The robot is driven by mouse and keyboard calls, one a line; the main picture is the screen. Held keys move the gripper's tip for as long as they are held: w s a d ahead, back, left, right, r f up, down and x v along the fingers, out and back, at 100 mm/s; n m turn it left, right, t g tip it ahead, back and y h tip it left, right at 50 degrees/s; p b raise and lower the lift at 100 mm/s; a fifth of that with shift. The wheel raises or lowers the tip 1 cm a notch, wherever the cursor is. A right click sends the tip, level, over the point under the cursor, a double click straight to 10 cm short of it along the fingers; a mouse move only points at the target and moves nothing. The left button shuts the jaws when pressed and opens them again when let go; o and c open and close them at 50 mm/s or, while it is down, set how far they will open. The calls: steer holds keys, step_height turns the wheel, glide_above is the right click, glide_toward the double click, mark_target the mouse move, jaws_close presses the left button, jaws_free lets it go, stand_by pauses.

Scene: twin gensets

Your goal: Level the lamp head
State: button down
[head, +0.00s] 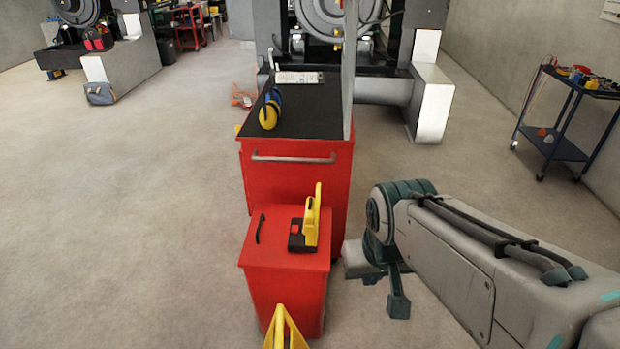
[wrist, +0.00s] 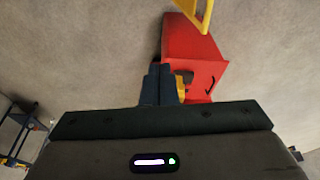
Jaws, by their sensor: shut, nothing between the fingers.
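What looks like the lamp (head: 297,241) stands on top of the small red cabinet, with a black base bearing a red patch. Its yellow head (head: 312,217) stands steeply upright from the base. My gripper (head: 398,305) hangs to the right of the small cabinet, apart from the lamp, pointing down. In the wrist view my gripper (wrist: 160,72) has its two dark fingers together, with nothing held. There a bit of the yellow lamp head (wrist: 181,88) shows just beside the fingers, which hide the rest of it.
The small red cabinet (head: 257,274) has a black handle on top. A yellow frame (head: 285,330) stands at the bottom edge. A blue cart (head: 560,150) is at the right.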

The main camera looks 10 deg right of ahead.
mark_target(309, 213)
steer(key=w+d+f+m+t+b, duration=0.25)
steer(key=w+f, duration=0.25)
steer(key=w, duration=0.3)
steer(key=w+d+f+m+t+h+b, duration=0.15)
steer(key=w+f+b, duration=0.25)
steer(key=w, duration=0.5)
steer(key=w+d+f+m+t+y+b, duration=0.1)
steer(key=w+d+f+t+b, duration=0.15)
steer(key=w+f+b, duration=0.4)
steer(key=w+d+f+m+t+y+b, duration=0.2)
steer(key=w+f+m+t+y+b, duration=0.45)
steer(key=w+f+y+b, duration=0.55)
steer(key=a+f+x, duration=0.1)
steer(key=f+x, duration=0.1)
steer(key=x, duration=1.2)
steer(key=shift+a+r+h, duration=0.2)
steer(key=shift+r+h, duration=0.15)
steer(key=shift+r, duration=0.05)
